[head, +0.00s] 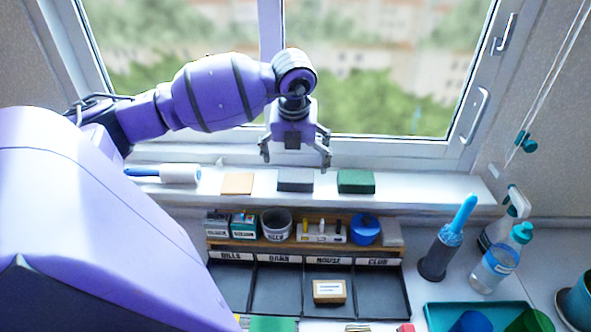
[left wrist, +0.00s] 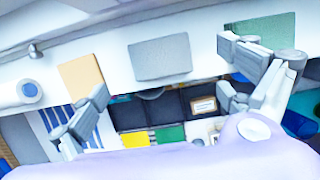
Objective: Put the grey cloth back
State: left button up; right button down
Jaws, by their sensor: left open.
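The grey cloth (head: 295,180), a flat folded rectangle, lies on the white window sill between a tan cloth (head: 238,184) and a green cloth (head: 356,181). My left gripper (head: 296,158) is above the grey cloth, fingers spread and pointing down, with nothing between them. In the left wrist view the grey cloth (left wrist: 160,58) lies on the sill between and beyond my left gripper's fingers (left wrist: 150,95), apart from them. The tan cloth (left wrist: 82,78) and green cloth (left wrist: 264,34) show to either side. My right gripper is not in view.
Below the sill, a wooden rack (head: 270,244) holds small boxes, a grey cup and a blue pot. Labelled black trays (head: 280,285) stand in front. A white roller (head: 180,173) lies left on the sill. Bottles (head: 495,262) stand right. The window is close behind my gripper.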

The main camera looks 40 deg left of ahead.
pick_arm(q)
jog(key=v, duration=0.5)
jog(key=shift+r, duration=0.25)
dwell(0.3)
dwell(2.1)
